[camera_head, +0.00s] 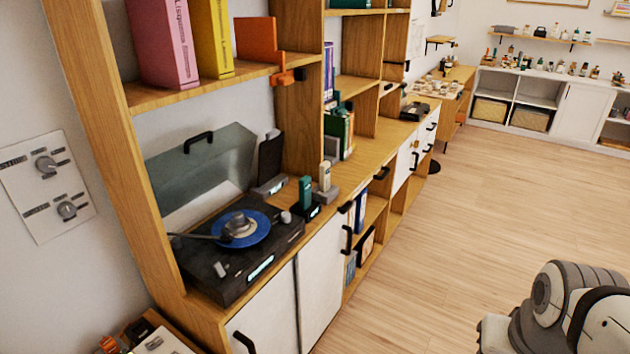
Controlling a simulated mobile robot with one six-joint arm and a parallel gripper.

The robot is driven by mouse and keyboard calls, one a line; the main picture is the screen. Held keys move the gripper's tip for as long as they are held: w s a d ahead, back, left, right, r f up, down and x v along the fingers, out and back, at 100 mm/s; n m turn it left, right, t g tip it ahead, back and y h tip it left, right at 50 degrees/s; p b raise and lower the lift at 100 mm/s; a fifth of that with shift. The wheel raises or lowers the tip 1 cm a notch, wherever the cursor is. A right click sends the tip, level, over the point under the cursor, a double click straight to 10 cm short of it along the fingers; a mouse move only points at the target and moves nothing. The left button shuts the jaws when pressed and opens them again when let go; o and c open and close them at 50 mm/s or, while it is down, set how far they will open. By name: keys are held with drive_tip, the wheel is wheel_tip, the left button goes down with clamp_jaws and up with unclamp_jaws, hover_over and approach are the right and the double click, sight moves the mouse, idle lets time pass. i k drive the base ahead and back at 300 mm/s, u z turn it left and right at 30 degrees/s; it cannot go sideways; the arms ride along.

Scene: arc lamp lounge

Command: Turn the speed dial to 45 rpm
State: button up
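A dark turntable (240,287) with its clear lid raised stands on the wooden cabinet top at left. A blue record (259,236) lies on its platter, with a silver puck at the centre. A small light knob (221,269) sits on the front left of its top, and another pale round knob (286,217) is at the right side. I cannot tell which is the speed dial, and no rpm marking is readable. My arm shows as grey rounded links at the lower right, well apart from the turntable. I cannot make out my gripper.
A wall panel (45,188) with two grey dials is left of the shelf. A shelf post (112,170) rises between it and the turntable. A green device (305,193) stands right of the turntable. The wooden floor (470,210) is clear at centre and right.

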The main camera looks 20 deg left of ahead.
sight(285, 215)
drive_tip(key=u, duration=0.65)
drive_tip(key=i, duration=1)
drive_tip(key=u, duration=0.65)
drive_tip(key=k, duration=0.85)
drive_tip(key=u, duration=0.15)
drive_tip(key=i, duration=0.9)
drive_tip(key=z, duration=0.05)
